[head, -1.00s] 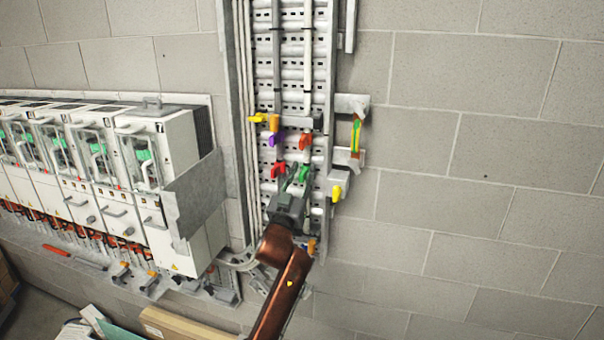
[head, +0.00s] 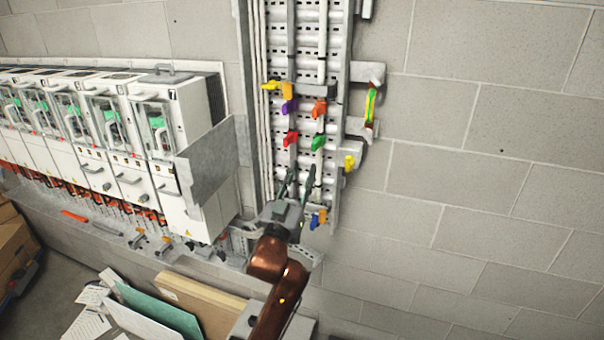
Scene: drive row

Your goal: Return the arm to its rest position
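My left gripper (head: 297,184) is in front of the perforated metal panel, on a copper-coloured arm rising from the bottom of the head view. Its two dark fingers point up and stand apart with nothing between them. The red handle (head: 290,139) and the green handle (head: 318,143) are above the fingertips, with a visible gap. A blue handle (head: 314,221) and an orange handle (head: 322,215) are just right of the gripper body. My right gripper is not in view.
White drive cabinets (head: 160,125) stand in a row at left, with a grey metal plate (head: 212,165) jutting towards the panel. A yellow handle (head: 349,162) is right of the panel. Boards and boxes (head: 200,295) stand below. The block wall at right is clear.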

